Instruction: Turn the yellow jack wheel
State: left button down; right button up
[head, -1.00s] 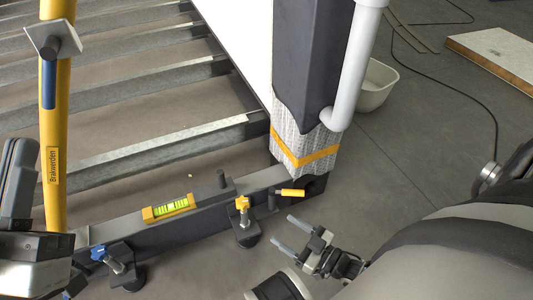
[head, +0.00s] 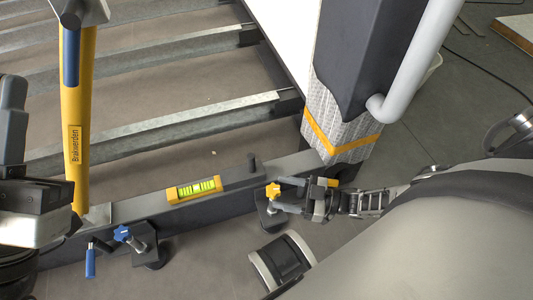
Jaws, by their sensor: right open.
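The yellow jack wheel (head: 272,191) sits on top of a jack at the frame's front beam, right of the spirit level. My right gripper (head: 282,194) comes in from the right, open. Its two light fingertips are at the wheel's right side, one toward the far side and one toward the near side. I cannot tell whether they touch it. A blue jack wheel (head: 122,233) stands on another jack to the left. Parts of my left arm show at the left edge, but its gripper fingers are not visible.
A yellow spirit level (head: 194,189) lies on the front beam (head: 150,205). A yellow-handled crank (head: 328,182) is just behind my right gripper, a blue-handled crank (head: 90,262) at lower left. A wrapped corner post (head: 340,125) with a white pipe (head: 415,65) rises behind.

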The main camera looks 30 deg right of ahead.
aim_at(267, 188)
jog(key=shift+x, duration=2.7)
jog(key=c, duration=1)
jog(key=shift+o, duration=0.2)
